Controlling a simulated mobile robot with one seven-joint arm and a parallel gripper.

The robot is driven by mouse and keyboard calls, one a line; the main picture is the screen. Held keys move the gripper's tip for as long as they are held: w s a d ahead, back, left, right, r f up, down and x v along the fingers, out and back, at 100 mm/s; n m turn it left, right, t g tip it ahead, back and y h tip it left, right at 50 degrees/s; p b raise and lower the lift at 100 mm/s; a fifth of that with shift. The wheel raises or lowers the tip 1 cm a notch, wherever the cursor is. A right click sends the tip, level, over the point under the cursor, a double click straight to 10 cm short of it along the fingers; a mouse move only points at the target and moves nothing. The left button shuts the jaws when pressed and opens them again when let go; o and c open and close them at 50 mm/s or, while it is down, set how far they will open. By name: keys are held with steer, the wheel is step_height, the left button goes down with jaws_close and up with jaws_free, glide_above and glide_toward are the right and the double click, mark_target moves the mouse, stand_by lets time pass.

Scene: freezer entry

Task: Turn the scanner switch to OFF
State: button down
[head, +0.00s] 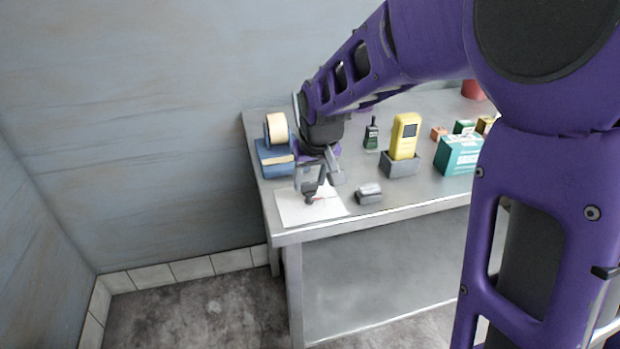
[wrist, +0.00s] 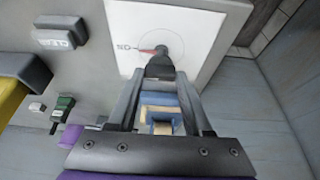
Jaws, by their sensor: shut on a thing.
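A white plate (head: 290,212) lies on the metal table near its front left corner; it also shows in the wrist view (wrist: 200,20). On it stands a dark switch knob (wrist: 161,55), with a thin circle drawn around it. A red pointer extends left from the knob toward small lettering that I cannot read for certain. My gripper (wrist: 160,75) is shut on the dark knob, with one finger on each side. In the head view my gripper (head: 320,184) reaches down over the plate and partly hides the knob.
A yellow handheld device (head: 404,136) stands in a grey cradle (head: 399,166). A small grey block (head: 368,195) lies right of the plate. Blue boxes (head: 272,157) with a tape roll (head: 276,128) stand behind it. A teal box (head: 459,156) stands further right.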

steer(key=shift+r+n, duration=0.1)
steer(key=shift+n, duration=0.2)
steer(key=n+y+p, duration=0.1)
steer(key=n+p, duration=0.1)
steer(key=shift+d+n, duration=0.15)
steer(key=shift+n, duration=0.15)
steer(key=n+g+y, duration=0.1)
steer(key=n, duration=0.1)
steer(key=n+p, duration=0.1)
steer(key=n, duration=0.2)
steer(key=shift+w+d+n+g+y, duration=0.1)
steer(key=shift+w+n+g+y, duration=0.1)
steer(key=shift+n+g+y, duration=0.15)
steer(key=n+g, duration=0.1)
steer(key=n, duration=0.1)
steer(key=n+g+p, duration=0.1)
steer(key=n, duration=0.1)
steer(key=shift+w+y, duration=0.1)
steer(key=shift+y, duration=0.25)
steer(key=n+g+p, duration=0.1)
steer(key=n, duration=0.1)
steer(key=n+p, duration=0.1)
steer(key=n, duration=0.2)
steer(key=shift+w+g+p, duration=0.1)
steer(key=shift+g+p, duration=0.2)
steer(key=shift+g, duration=0.05)
steer(key=shift+c, duration=1.6)
jaws_free()
